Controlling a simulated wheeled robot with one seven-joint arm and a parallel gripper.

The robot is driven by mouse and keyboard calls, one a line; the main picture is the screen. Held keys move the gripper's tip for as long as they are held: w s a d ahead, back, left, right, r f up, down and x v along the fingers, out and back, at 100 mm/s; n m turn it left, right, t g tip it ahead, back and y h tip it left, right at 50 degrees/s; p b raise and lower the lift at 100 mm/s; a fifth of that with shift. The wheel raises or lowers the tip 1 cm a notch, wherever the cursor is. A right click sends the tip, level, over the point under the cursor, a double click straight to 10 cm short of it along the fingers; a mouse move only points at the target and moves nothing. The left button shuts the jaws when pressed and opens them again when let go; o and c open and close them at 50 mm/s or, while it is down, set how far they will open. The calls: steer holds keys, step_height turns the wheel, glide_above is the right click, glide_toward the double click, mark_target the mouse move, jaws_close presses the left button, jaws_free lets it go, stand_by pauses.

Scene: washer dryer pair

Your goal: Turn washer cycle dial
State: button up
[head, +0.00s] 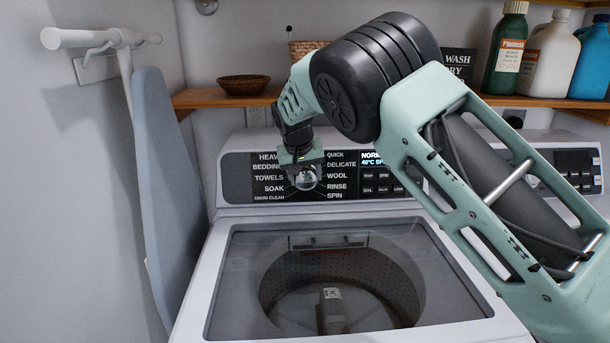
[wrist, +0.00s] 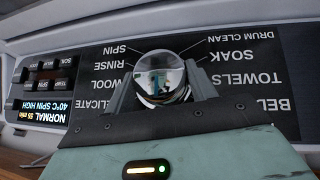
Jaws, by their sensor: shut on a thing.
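The washer's cycle dial (head: 306,181) is a round, shiny chrome knob in the middle of the black control panel. In the wrist view the dial (wrist: 161,78) sits between my two fingers, one on each side of it. My gripper (head: 305,175) is shut on the dial. The labels around it include SOAK, TOWELS, RINSE, SPIN, WOOL and DELICATE. The dial's pointer mark cannot be made out. The panel's display (wrist: 43,111) reads NORMAL, 40°C SPIN HIGH, 55 min. My arm hides part of the panel's right side in the head view.
The washer (head: 217,255) has a closed glass lid (head: 240,290) below the panel. A wooden shelf (head: 225,97) with a basket (head: 243,85) and bottles (head: 507,50) runs above it. A folded ironing board (head: 165,190) hangs at the left. A second machine's panel (head: 578,170) is at the right.

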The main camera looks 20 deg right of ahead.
steer(key=shift+a+r+n+h+p, duration=0.1)
steer(key=shift+a+n+h+p, duration=0.1)
steer(key=shift+n+h+p, duration=0.65)
steer(key=n+h, duration=0.1)
steer(key=h, duration=0.3)
steer(key=shift+a+f+n, duration=0.2)
steer(key=shift+f+n, duration=0.15)
steer(key=shift+f, duration=0.05)
steer(key=n+h+b, duration=0.1)
steer(key=h, duration=0.1)
steer(key=n+t+h+b, duration=0.1)
steer(key=n+h, duration=0.1)
steer(key=shift+a+f, duration=0.15)
steer(key=shift+f, duration=0.2)
steer(key=n+t+h+b, duration=0.2)
steer(key=n+h+b, duration=0.1)
steer(key=shift+s+f+n+t+b, duration=0.1)
steer(key=shift+n+t+b, duration=0.2)
steer(key=shift+t+b, duration=0.1)
steer(key=o, duration=1)
